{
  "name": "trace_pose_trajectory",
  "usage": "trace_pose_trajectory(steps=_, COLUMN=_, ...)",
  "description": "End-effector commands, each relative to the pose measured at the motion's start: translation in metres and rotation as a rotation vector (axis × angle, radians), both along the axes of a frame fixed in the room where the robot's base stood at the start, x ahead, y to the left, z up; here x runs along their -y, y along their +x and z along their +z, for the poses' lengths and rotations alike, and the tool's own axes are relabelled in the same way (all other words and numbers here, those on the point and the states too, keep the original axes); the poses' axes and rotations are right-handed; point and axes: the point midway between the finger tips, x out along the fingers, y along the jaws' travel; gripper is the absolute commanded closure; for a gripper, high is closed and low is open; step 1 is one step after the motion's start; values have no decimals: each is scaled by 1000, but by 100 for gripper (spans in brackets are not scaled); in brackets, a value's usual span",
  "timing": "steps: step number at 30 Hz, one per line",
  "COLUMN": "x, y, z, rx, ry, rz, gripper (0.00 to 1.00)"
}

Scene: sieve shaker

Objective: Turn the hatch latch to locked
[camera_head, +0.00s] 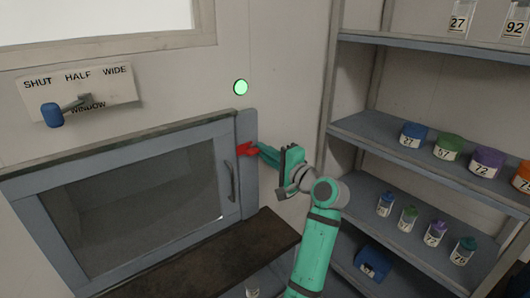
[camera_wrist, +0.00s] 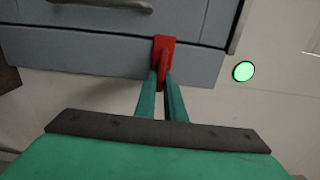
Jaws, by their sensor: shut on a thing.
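The red hatch latch (camera_head: 246,149) sits on the blue-grey frame at the right side of the hatch (camera_head: 150,200). In the head view it lies roughly sideways, its left part showing and its right end at my fingertips. My green gripper (camera_head: 259,149) reaches it from the right. In the wrist view the red latch (camera_wrist: 163,50) stands between the tips of my gripper (camera_wrist: 161,76), and the fingers are shut on it. The hatch door looks closed, with a grey handle (camera_head: 229,180). No locked marking is readable.
A lit green round lamp (camera_head: 240,87) is on the wall above the latch. A window lever (camera_head: 53,114) with a SHUT, HALF, WIDE plate is at upper left. A shelf (camera_head: 375,137) with numbered jars stands close on the right. A dark ledge (camera_head: 205,262) lies below the hatch.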

Motion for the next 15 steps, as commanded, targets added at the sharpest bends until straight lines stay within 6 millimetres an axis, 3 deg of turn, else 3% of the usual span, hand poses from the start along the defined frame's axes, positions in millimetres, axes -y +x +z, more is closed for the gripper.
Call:
trace_pose_trajectory(steps=2, x=-1, y=1, z=-1, rx=-1, ry=0, rz=1, gripper=100)
trace_pose_trajectory(steps=3, x=-1, y=1, z=-1, rx=-1, ry=0, rz=1, gripper=88)
trace_pose_trajectory(steps=5, x=-1, y=1, z=-1, rx=-1, ry=0, rz=1, gripper=74)
trace_pose_trajectory(steps=6, x=-1, y=1, z=-1, rx=-1, ry=0, rz=1, gripper=72)
trace_pose_trajectory(steps=15, x=1, y=-1, z=0, rx=0, ry=0, rz=-1, gripper=72)
